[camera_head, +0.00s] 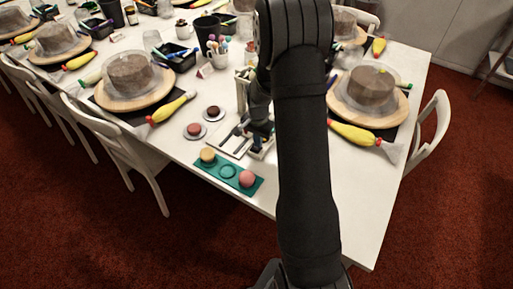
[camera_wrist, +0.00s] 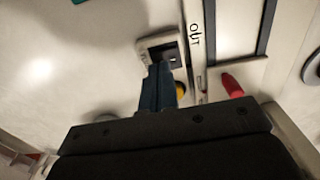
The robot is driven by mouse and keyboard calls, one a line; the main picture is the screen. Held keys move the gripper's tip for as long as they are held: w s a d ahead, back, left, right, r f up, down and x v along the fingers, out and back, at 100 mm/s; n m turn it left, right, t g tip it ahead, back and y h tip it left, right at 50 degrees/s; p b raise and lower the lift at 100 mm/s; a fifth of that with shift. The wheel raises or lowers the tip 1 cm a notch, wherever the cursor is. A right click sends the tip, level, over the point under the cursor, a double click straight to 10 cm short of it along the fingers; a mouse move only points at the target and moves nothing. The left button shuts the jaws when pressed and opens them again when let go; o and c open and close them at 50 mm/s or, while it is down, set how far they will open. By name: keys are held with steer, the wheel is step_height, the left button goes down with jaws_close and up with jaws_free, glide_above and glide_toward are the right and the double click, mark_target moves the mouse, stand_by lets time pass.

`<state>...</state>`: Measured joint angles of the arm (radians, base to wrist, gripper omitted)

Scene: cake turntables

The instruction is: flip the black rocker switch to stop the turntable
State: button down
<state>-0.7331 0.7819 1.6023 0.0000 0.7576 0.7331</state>
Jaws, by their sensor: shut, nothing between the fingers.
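The black rocker switch (camera_wrist: 172,57) sits in a pale grey housing (camera_wrist: 148,43) in the wrist view, just beyond my fingertips. My gripper (camera_wrist: 158,72) is shut and empty, with its dark blue fingers pointing at the switch. The fingertips overlap the near edge of the housing; I cannot tell whether they touch it. In the head view my gripper (camera_head: 257,146) is low over the white table, and I cannot make out the switch there. Wooden turntables (camera_head: 110,100) (camera_head: 343,111) carry brown cakes under clear domes on either side.
A panel marked OUT (camera_wrist: 195,35) lies right of the switch, with a red part (camera_wrist: 232,86) and a yellow part (camera_wrist: 182,93) nearby. A teal tray (camera_head: 211,174) with round items stands in front.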

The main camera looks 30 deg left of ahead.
steer(key=shift+f, duration=0.5)
steer(key=shift+r, duration=3.55)
steer(key=shift+f, duration=3.55)
steer(key=shift+r, duration=0.1)
